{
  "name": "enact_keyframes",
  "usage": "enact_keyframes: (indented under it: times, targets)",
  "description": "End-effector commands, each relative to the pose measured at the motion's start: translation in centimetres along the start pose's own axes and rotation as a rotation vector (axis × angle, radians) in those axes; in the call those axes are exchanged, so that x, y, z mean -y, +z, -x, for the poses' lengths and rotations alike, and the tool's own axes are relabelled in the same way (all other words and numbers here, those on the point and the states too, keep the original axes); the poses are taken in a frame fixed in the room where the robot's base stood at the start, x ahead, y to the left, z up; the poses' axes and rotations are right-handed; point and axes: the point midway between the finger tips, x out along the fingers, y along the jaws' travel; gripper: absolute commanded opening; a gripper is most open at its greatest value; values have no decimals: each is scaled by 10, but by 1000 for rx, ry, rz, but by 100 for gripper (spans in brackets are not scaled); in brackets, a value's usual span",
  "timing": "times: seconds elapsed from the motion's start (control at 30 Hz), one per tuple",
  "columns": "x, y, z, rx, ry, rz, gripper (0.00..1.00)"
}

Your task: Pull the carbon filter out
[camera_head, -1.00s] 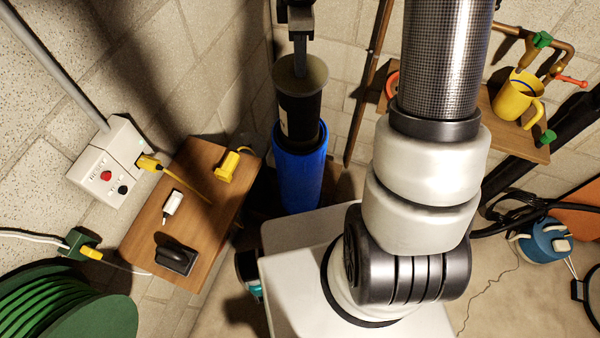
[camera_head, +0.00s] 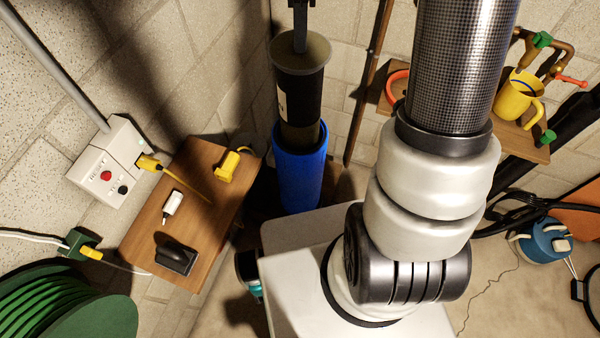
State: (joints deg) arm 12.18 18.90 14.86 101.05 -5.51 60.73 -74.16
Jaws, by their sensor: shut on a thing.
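The carbon filter (camera_head: 300,88) is a dark cylinder with a wider olive-brown top and a pale label on its left side. It stands nearly upright at the top middle, with its lower end in or just over the mouth of the blue housing (camera_head: 299,178). I cannot see whether its bottom is clear of the rim. My gripper (camera_head: 299,42) is at the top edge of the view, over the filter's top, shut on the filter. The exact grip and most of the gripper are cut off by the picture's edge.
A leaning brown pole (camera_head: 368,85) stands to the right. A yellow mug (camera_head: 519,98) sits on another shelf. A green hose reel (camera_head: 65,305) is lower left.

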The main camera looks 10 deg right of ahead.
Motion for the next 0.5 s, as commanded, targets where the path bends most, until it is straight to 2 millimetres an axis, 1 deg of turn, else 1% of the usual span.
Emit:
enact_keyframes:
  times: [0.03,0.5]
  targets:
    - [-1,0,6,-1,6,0,0]
    - [-1,0,38,-2,5,-1,0]
